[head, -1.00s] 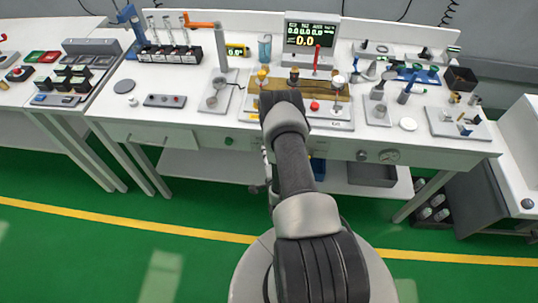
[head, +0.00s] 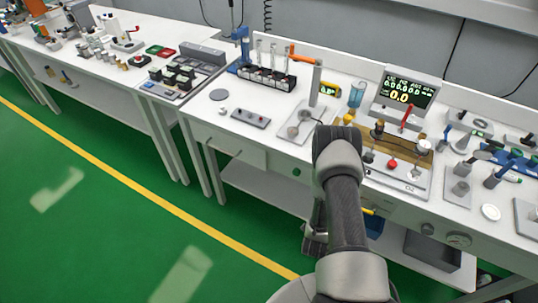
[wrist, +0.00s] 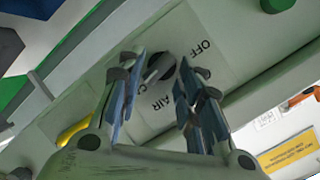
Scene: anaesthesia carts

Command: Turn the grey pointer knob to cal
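The grey pointer knob (wrist: 160,67) is small and dark in the wrist view. It sits on a pale panel beside the printed words OFF and AIR; other lettering is partly covered, and I cannot tell which mark the pointer faces. My gripper (wrist: 156,80) is open, with one finger on each side of the knob. A gap shows on the knob's right; whether the left finger touches it is unclear. In the head view, my arm hides the knob.
The knob's panel is on the front of the white bench (head: 270,152). A monitor (head: 402,94) and several instruments crowd the bench top. Green floor lies open at left.

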